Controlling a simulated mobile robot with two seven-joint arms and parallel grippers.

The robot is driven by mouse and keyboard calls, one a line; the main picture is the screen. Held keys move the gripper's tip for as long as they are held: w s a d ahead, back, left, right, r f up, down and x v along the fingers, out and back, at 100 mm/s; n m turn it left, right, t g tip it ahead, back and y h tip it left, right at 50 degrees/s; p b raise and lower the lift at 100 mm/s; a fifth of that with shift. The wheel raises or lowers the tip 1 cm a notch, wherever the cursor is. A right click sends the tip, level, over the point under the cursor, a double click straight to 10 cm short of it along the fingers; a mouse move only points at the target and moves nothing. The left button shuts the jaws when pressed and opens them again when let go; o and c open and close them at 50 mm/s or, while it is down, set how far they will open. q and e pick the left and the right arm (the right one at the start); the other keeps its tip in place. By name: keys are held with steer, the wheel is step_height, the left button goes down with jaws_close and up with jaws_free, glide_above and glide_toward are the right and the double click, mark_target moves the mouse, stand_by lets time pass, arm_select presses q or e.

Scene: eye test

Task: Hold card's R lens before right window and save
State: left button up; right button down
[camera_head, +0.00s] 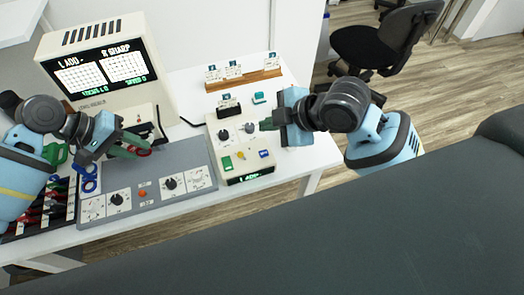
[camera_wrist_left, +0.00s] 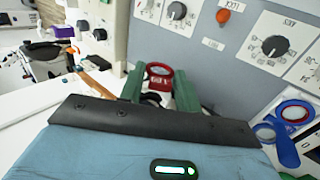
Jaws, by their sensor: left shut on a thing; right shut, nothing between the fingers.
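My left gripper (camera_head: 132,146) is shut on a red-ringed lens (camera_head: 140,150), in front of the beige screen machine (camera_head: 100,55). In the left wrist view the red ring (camera_wrist_left: 159,70) shows between the green fingers (camera_wrist_left: 160,92). The grip on its lower part is partly hidden. The machine's screen (camera_head: 98,73) shows two charts, with "R SHARP" above the right one. My right gripper (camera_head: 268,124) is shut and empty above the beige control box (camera_head: 213,130). A small card (camera_head: 228,103) stands in a dark holder at that box. Its writing is too small to read.
A grey panel with dials (camera_head: 165,160) lies in front of the machine. A wooden rack (camera_head: 244,80) holds several cards. The control box has a green button (camera_head: 226,162).

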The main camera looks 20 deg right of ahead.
mark_target(268, 154)
steer(key=shift+f, duration=3.9)
steer(key=shift+f, duration=0.15)
steer(key=shift+f, duration=0.3)
steer(key=shift+f, duration=0.4)
steer(key=shift+r, duration=0.8)
steer(key=shift+r, duration=2.55)
